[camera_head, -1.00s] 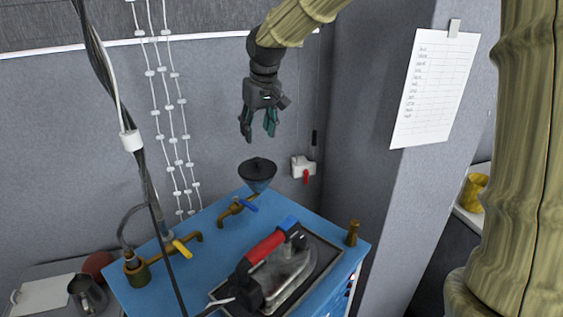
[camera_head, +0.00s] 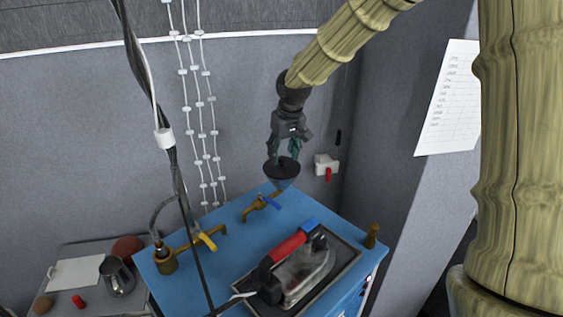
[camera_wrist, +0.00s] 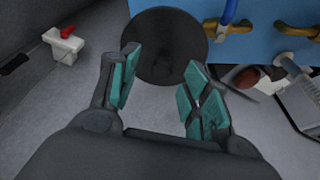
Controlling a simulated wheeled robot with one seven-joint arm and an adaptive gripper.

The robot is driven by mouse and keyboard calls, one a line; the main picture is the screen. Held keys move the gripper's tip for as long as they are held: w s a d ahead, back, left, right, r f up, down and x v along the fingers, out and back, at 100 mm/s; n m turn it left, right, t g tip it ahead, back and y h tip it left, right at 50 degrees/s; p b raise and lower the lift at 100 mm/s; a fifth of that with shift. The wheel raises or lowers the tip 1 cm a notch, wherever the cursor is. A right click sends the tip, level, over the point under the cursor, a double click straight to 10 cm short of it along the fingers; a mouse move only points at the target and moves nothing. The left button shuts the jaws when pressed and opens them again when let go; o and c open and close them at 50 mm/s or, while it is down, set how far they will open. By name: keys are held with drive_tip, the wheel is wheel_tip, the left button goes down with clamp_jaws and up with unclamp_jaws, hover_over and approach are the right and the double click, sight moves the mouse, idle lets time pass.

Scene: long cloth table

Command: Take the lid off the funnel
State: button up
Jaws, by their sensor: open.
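The funnel (camera_head: 281,184) is blue-grey and stands at the back edge of the blue cabinet top, beside a brass tap. Its dark round lid (camera_head: 274,170) lies on top; in the wrist view the lid (camera_wrist: 166,47) hides the funnel beneath it. My gripper (camera_head: 283,155) is just above the lid in the head view. In the wrist view my gripper (camera_wrist: 160,85) has its teal fingers apart, with the lid ahead of and partly between the fingertips. Nothing is held. I cannot tell whether a finger touches the lid.
The blue cabinet (camera_head: 225,255) carries an iron with a red handle (camera_head: 290,245) on a tray, and brass taps with blue and yellow levers (camera_head: 204,241). A white box with a red lever (camera_head: 327,167) is on the wall. Dark cables (camera_head: 170,160) hang at left.

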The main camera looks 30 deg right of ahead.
drive_tip(key=shift+w+a+f, duration=0.1)
drive_tip(key=shift+f, duration=0.6)
drive_tip(key=shift+c, duration=0.5)
drive_tip(key=c, duration=1)
drive_tip(key=shift+o, duration=0.2)
